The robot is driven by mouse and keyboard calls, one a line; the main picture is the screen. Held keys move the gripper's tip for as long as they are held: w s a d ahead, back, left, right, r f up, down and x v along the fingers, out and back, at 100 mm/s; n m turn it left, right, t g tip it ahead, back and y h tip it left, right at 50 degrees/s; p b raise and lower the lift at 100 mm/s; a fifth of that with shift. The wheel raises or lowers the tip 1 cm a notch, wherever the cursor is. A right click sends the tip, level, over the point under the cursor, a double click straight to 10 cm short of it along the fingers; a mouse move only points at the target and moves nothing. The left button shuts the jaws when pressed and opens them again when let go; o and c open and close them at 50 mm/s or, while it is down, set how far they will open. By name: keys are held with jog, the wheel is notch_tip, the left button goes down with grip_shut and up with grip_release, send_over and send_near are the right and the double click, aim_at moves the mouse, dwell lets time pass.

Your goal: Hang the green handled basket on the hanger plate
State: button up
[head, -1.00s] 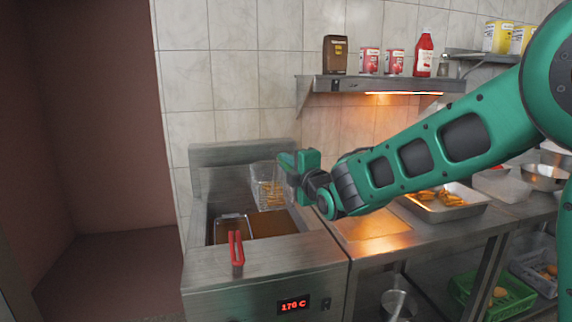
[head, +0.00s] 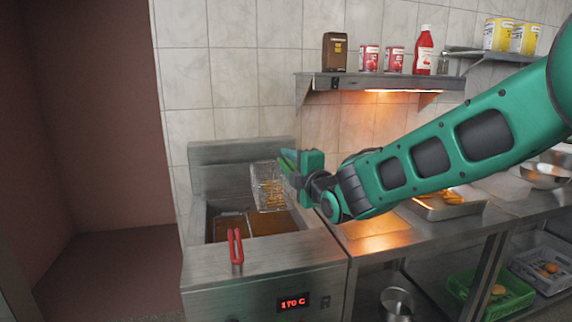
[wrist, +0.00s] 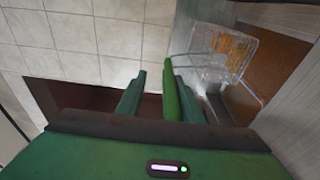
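The green handled basket (head: 267,186) holds fries and stands raised above the oil at the back of the fryer, by the hanger plate (head: 225,153). Whether its hook sits on the plate is hard to tell. Its bright green handle (wrist: 171,92) points toward me in the wrist view, where the wire basket (wrist: 222,52) also shows. My gripper (head: 290,160) is at the handle. In the wrist view my gripper (wrist: 160,92) has its fingers apart, with the handle between them, nearer the right finger. A clear gap shows on the left side.
A red handle (head: 235,246) belongs to a second basket low in the fryer's oil (head: 270,223). A heated shelf (head: 380,85) with jars and bottles is on the wall above. A steel counter with a tray (head: 445,208) lies right, partly behind my arm.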

jog(key=v, duration=0.9)
jog(key=s+d+f+m+g+h, duration=0.25)
jog(key=d+f+m, duration=0.2)
jog(key=d, duration=0.45)
jog(key=s+d+f+m+g+h, duration=0.25)
jog(key=d+f+m, duration=0.2)
jog(key=d, duration=0.55)
jog(key=s+d+f+m+g+h, duration=0.1)
jog(key=d+f+m+h, duration=0.3)
jog(key=d, duration=0.5)
jog(key=s+d+f+m+g, duration=0.2)
jog(key=s+d+m+g, duration=0.15)
jog(key=s, duration=0.25)
jog(key=s+d+f+m+g, duration=0.2)
jog(key=s+d+m, duration=0.25)
jog(key=s, duration=0.25)
jog(key=s+d+f+m+g+y, duration=0.1)
jog(key=s+m+g, duration=0.4)
jog(key=s, duration=1.3)
jog(key=d+f+m, duration=0.1)
jog(key=m, duration=0.2)
jog(key=shift+y, duration=0.3)
